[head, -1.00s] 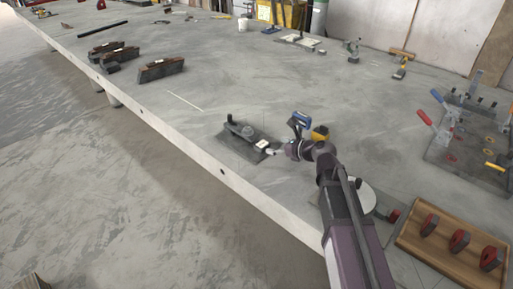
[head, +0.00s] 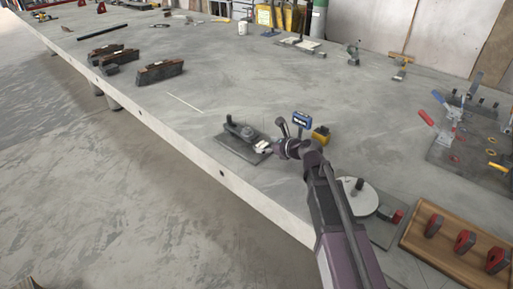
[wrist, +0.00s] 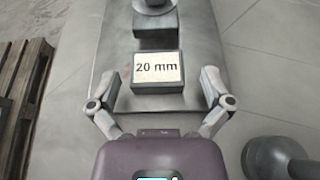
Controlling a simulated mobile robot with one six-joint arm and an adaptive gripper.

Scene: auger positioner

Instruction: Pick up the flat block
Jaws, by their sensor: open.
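The flat block (wrist: 158,68) is a small grey piece with a pale top marked "20 mm". It sits on a dark metal plate (wrist: 190,38), just in front of a darker block and a round part. In the head view the flat block (head: 262,146) is small, at the right end of the fixture plate (head: 233,146). My gripper (wrist: 157,80) is open, with one finger on each side of the flat block and a gap to it on both sides.
A blue device (head: 302,119) and a yellow block (head: 320,135) stand close beside my arm. The bench's front edge (head: 200,163) is near. The middle of the bench is clear.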

